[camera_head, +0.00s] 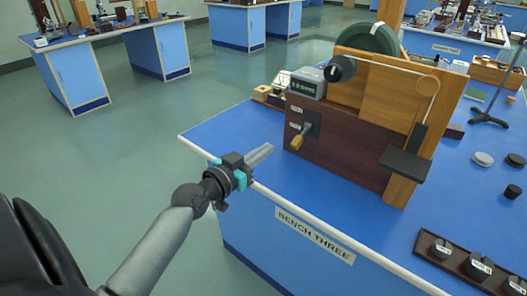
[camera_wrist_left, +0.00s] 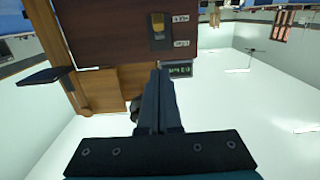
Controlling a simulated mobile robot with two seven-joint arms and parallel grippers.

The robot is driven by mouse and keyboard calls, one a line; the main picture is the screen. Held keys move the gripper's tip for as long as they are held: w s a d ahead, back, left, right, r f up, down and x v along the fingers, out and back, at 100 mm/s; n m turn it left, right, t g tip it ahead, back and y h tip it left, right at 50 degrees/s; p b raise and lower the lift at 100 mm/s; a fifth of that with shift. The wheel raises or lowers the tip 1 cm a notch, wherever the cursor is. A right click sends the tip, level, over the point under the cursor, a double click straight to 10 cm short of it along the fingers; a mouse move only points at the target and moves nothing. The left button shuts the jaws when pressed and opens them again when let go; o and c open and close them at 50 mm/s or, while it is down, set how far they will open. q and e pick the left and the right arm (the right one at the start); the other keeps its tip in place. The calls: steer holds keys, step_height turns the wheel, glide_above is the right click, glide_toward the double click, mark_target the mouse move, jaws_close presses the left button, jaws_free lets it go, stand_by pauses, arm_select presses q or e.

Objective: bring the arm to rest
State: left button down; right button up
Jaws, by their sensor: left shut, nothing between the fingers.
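My left arm comes in from the lower left in the head view. Its gripper (camera_head: 262,154) is over the near left edge of the blue bench, with its fingers together and nothing between them. The fingers point toward the dark wooden front of an apparatus (camera_head: 345,155) and look apart from it. In the left wrist view the shut fingers (camera_wrist_left: 158,100) point toward the same wooden panel (camera_wrist_left: 110,30), which appears upside down. A lever with a wooden handle (camera_head: 297,141) sticks out of the panel. My right gripper is in neither view.
The bench (camera_head: 235,130) has a label reading BENCH THREE. A dark tray with black knobbed weights (camera_head: 430,246) lies at the lower right. Other blue benches (camera_head: 75,75) stand behind, with open green floor (camera_head: 150,125) between.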

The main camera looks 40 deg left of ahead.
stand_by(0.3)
arm_select(q)
steer(key=s+d+f+g, duration=0.1)
steer(key=s+f+g, duration=0.25)
steer(key=f, duration=0.75)
steer(key=s+d+f+n+g+y, duration=0.15)
steer(key=s+f, duration=0.25)
steer(key=f, duration=0.8)
steer(key=s+d+f+g, duration=0.1)
steer(key=s+f+g, duration=0.25)
steer(key=f, duration=0.75)
steer(key=s+d+f+m+g, duration=0.1)
steer(key=s+d+f+g, duration=0.1)
steer(key=s+f, duration=0.4)
steer(key=s+d+f+m+g, duration=0.1)
steer(key=s+d+f+g, duration=0.2)
steer(key=s, duration=1.1)
steer(key=s+d+f+m+g, duration=0.1)
steer(key=s+d+f, duration=0.3)
steer(key=s+f, duration=0.5)
steer(key=shift+s+g, duration=0.85)
steer(key=shift+s, duration=0.15)
